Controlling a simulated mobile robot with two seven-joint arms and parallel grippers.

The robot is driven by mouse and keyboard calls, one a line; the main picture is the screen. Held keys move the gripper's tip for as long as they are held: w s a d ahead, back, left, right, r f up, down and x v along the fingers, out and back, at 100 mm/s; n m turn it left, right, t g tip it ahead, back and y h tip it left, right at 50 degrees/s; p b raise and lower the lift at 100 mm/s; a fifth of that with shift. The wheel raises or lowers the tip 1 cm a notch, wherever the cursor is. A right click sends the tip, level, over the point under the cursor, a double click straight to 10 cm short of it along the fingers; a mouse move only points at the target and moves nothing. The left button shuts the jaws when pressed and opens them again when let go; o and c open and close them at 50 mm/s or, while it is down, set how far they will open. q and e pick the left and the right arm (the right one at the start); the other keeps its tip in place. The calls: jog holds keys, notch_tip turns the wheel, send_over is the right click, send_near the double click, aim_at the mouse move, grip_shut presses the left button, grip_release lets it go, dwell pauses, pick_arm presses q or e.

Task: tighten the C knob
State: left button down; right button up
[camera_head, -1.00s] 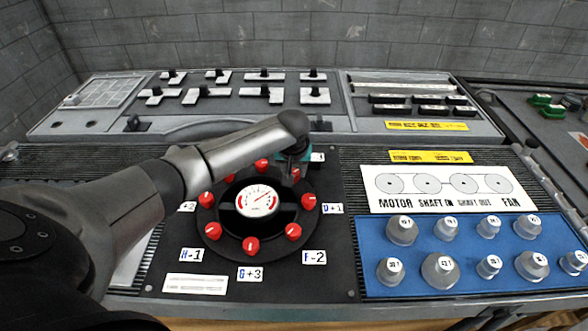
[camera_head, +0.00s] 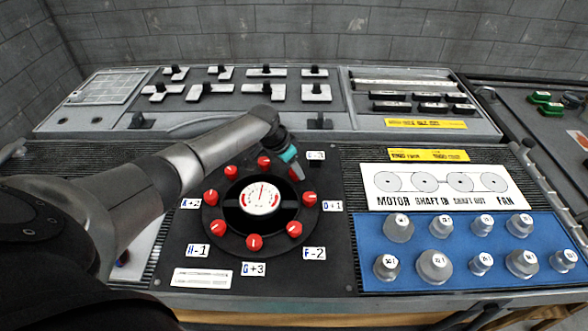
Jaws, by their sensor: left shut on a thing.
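A ring of red knobs surrounds a round gauge (camera_head: 260,198) on a black panel. The C knob (camera_head: 297,174) is at the upper right of the ring, mostly covered by my left gripper (camera_head: 295,168). A small, blurred white label (camera_head: 316,156) lies just beyond it. My left gripper reaches in from the left, tilted down to the right, and is shut on the C knob. The gauge needle points about straight up. My right gripper is not in view.
Neighbouring red knobs stand close by, one to the left (camera_head: 264,162) and the D knob (camera_head: 310,198) below. A blue tray (camera_head: 462,249) of several grey weights lies to the right, below a white diagram board (camera_head: 436,188). Switches line the console behind.

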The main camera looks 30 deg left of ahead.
pick_arm(q)
jog(key=m+h+b, duration=0.1)
jog(key=m+b, duration=0.1)
jog(key=m+g+b, duration=0.1)
jog(key=m+b, duration=0.1)
jog(key=m, duration=0.1)
jog(key=shift+w+a+f+h+b, duration=0.1)
jog(key=shift+f+h+b, duration=0.1)
jog(key=shift+h+b, duration=0.2)
jog(key=shift+r+m+g+h+b, duration=0.15)
jog(key=shift+m+g+b, duration=0.15)
jog(key=shift+m+b, duration=0.45)
jog(key=shift+m+g+h+b, duration=0.15)
jog(key=shift+m+g+b, duration=0.15)
jog(key=shift+m+b, duration=0.45)
jog(key=shift+c, duration=2.2)
grip_release()
jog(key=shift+a+r, duration=0.1)
jog(key=p+v, duration=0.3)
jog(key=v, duration=1.2)
